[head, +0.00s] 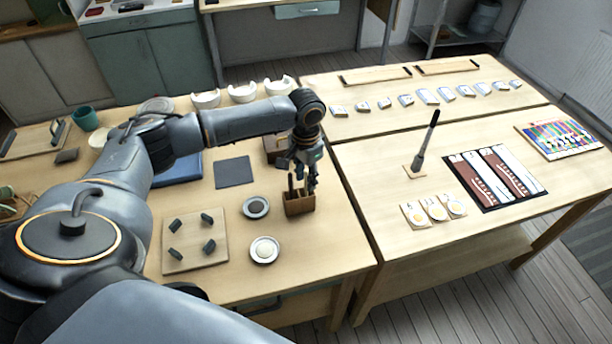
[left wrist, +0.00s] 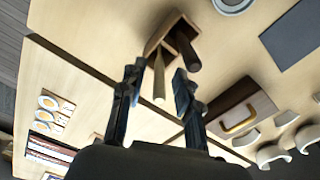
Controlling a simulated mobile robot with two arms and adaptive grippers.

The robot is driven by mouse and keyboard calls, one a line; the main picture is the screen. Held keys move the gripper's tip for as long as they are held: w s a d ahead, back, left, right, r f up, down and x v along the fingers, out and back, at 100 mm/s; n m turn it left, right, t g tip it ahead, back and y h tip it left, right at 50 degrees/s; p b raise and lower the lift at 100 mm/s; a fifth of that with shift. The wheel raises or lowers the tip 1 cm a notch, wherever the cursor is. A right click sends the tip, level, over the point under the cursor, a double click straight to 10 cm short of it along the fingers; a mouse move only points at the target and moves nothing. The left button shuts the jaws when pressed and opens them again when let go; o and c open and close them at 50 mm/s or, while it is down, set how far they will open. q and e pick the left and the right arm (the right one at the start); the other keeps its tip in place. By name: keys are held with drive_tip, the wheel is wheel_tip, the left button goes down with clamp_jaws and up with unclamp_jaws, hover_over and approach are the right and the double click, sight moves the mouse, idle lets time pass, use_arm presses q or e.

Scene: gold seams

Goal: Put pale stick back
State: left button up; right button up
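A small brown wooden holder (head: 299,206) stands near the right edge of the left table. It also shows in the left wrist view (left wrist: 152,42). A pale stick (left wrist: 159,80) and a dark stick (left wrist: 187,52) stand in it, their ends pointing toward the wrist camera. My left gripper (head: 304,176) is just above the holder, fingers pointing down. In the left wrist view its fingers (left wrist: 157,72) are apart, with the pale stick between them and gaps showing on both sides. My right gripper is not in view.
A dark square mat (head: 234,172) and small dishes (head: 264,250) lie left of the holder. A brown box with a yellow handle (left wrist: 238,114) is close behind it. On the right table, a dark brush stands upright (head: 428,140) beside tiles and a dark striped panel (head: 495,177).

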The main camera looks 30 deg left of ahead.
use_arm(q)
wheel_tip(320, 180, up, 12)
drive_tip(key=shift+r+b, duration=0.2)
drive_tip(key=shift+b, duration=0.95)
drive_tip(key=shift+f, duration=0.15)
